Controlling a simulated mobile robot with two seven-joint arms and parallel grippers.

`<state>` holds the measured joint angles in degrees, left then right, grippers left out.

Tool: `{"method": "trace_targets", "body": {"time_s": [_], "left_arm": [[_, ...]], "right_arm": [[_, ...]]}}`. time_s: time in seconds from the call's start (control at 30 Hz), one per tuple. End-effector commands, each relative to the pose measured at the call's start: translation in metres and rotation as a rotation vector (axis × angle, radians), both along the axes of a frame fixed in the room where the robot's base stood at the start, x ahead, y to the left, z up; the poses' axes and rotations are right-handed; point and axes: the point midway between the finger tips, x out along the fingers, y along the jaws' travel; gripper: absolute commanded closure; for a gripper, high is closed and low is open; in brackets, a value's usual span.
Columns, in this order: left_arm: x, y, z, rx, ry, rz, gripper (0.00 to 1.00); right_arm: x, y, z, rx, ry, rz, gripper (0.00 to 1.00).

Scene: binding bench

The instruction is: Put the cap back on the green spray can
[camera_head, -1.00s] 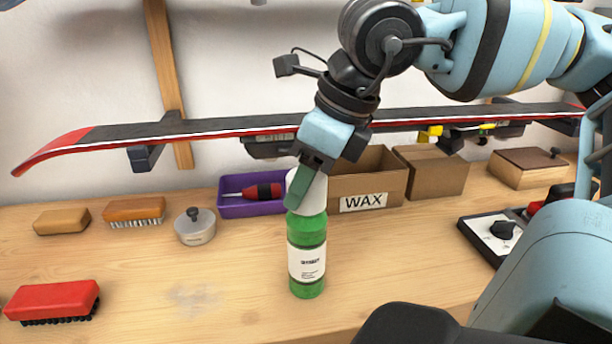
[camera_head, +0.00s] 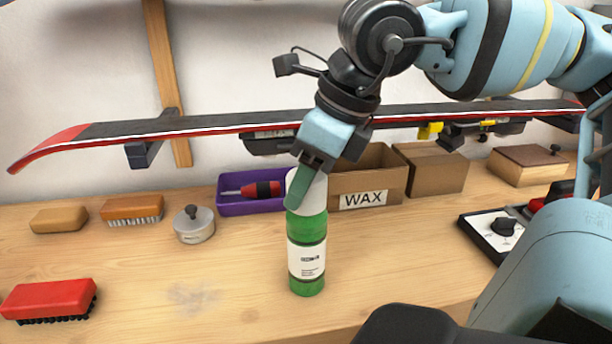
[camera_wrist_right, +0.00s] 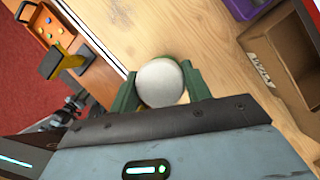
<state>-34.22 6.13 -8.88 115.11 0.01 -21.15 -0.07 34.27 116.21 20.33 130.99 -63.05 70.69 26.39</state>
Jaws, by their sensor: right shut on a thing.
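The green spray can (camera_head: 307,258) stands upright on the bench, with a white label on its front. The white cap (camera_head: 313,192) is at the top of the can, partly hidden behind a green finger. My right gripper (camera_head: 303,188) reaches down from above and is shut on the cap. In the right wrist view the round white cap (camera_wrist_right: 160,82) sits between the two green fingers of my right gripper (camera_wrist_right: 160,90), over the can. Whether the cap is fully seated cannot be told. My left gripper is not in view.
An open WAX box (camera_head: 366,200) and a purple tray (camera_head: 238,208) with a red-handled tool stand just behind the can. A round tin (camera_head: 195,228), brushes and a red brush (camera_head: 48,300) lie left. A ski (camera_head: 240,122) hangs across above. The front middle bench is clear.

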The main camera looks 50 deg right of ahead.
Motion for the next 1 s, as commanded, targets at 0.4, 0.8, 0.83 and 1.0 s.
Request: {"method": "trace_targets", "body": {"time_s": [0.4,0.8,0.83,1.0], "left_arm": [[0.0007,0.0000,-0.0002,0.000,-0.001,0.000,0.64],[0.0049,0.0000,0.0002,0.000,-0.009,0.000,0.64],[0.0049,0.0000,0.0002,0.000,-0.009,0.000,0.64],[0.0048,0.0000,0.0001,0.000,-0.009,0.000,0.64]], "right_arm": [[0.0000,0.0000,-0.0002,0.000,0.000,0.000,0.34],[0.0000,0.0000,-0.0002,0.000,0.000,0.000,0.07],[0.0000,0.0000,-0.0002,0.000,0.000,0.000,0.05],[0.0000,0.0000,-0.0003,0.000,0.000,0.000,0.05]]}}
